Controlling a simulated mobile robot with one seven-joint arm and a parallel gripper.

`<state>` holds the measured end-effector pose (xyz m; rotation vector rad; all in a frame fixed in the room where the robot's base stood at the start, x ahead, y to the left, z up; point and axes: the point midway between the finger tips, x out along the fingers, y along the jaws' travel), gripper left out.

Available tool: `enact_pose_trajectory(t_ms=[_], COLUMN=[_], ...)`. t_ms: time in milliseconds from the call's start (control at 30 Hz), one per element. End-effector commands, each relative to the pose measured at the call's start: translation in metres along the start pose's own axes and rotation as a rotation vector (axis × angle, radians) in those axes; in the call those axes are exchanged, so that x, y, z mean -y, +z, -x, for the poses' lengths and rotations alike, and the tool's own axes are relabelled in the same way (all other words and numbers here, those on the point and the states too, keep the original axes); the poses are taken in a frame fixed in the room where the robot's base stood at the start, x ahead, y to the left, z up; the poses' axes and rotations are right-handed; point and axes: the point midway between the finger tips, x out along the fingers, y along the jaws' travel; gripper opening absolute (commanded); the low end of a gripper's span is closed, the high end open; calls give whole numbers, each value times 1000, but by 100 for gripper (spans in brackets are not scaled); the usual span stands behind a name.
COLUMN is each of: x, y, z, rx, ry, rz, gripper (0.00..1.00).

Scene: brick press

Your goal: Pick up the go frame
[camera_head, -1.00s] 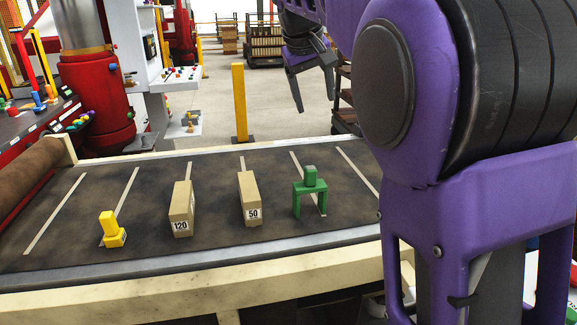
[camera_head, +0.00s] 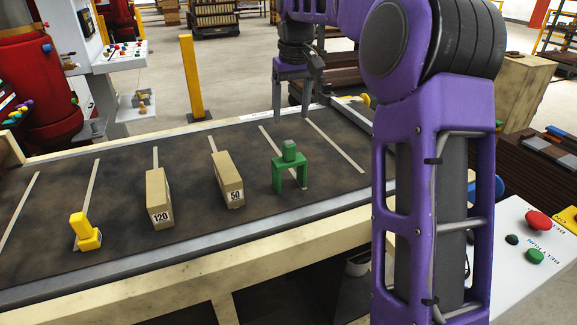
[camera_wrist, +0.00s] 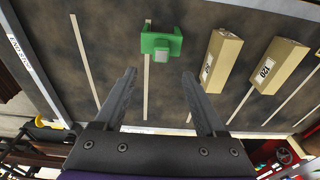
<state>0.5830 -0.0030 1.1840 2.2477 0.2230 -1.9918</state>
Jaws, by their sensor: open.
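The green frame (camera_head: 290,161), an upright arch with a small block on top, stands on the dark belt; I take it as the go frame. It also shows in the wrist view (camera_wrist: 152,42), beyond the fingertips and roughly centred between them. My gripper (camera_head: 291,112) points down near the belt's far edge, behind and apart from the green frame. In the wrist view its two fingers (camera_wrist: 159,73) are spread with nothing between them.
Two tan blocks marked 50 (camera_head: 227,180) and 120 (camera_head: 158,197) and a yellow piece (camera_head: 84,233) stand left of the frame on the belt (camera_head: 120,240). A yellow post (camera_head: 192,78) rises behind. A button panel (camera_head: 520,245) sits at the right.

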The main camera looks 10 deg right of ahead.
Motion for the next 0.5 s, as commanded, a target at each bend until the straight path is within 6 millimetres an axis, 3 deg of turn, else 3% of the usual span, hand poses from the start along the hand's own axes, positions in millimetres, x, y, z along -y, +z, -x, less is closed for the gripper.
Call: enact_pose_trajectory(t_ms=[33,200,500], x=[0,0,0], y=[1,1,2], z=[-15,-45,-68], rx=[4,3,2], ry=[-1,-1,1], rz=[0,-1,-1], gripper=[72,72,72])
